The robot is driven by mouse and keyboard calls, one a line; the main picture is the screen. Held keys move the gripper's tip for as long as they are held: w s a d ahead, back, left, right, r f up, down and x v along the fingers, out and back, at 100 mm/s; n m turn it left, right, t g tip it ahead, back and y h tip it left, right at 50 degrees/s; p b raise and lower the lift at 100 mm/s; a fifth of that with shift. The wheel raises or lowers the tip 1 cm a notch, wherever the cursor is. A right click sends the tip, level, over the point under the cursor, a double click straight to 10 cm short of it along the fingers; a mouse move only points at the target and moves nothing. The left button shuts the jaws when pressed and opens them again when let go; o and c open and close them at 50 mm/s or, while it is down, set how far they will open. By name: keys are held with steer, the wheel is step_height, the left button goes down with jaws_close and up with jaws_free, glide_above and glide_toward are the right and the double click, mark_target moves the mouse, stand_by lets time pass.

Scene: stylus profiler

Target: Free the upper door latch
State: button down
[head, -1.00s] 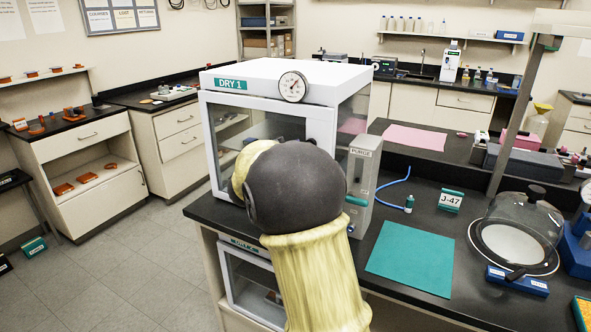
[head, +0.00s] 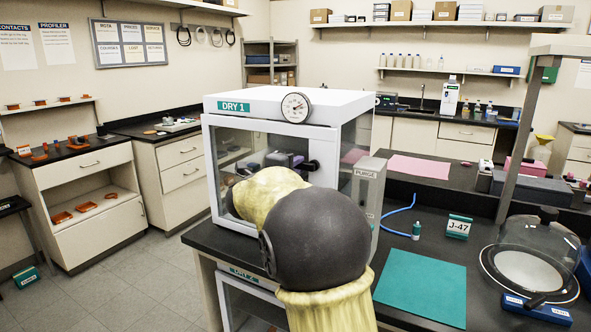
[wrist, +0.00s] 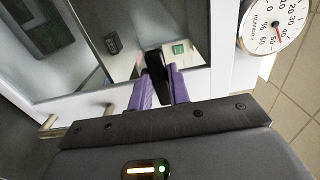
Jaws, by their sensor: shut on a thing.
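The white dry cabinet (head: 216,175), labelled DRY 1, stands on the black bench with its glazed front door closed as far as I can see. A black latch (wrist: 155,64) shows at the door frame in the wrist view. My gripper (wrist: 160,82) has its two purple fingers on either side of this latch, shut on it. In the head view my arm covers the lower part of the door and most of the gripper. A dark knob-like part (head: 312,166) shows at the door's right edge there.
A round humidity gauge (head: 295,107) sits on the cabinet's upper front, close to my gripper in the wrist view. A grey PURGE box (head: 368,190) stands at the cabinet's right. A teal mat (head: 424,287) and a glass bell cover (head: 535,245) lie further right.

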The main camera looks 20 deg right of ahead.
steer(key=c, duration=1.3)
jaws_free()
steer(key=b+v, duration=0.1)
steer(key=v, duration=1.6)
steer(key=shift+s+a+f, duration=0.1)
steer(key=shift+s+a, duration=0.05)
steer(key=shift+s, duration=0.05)
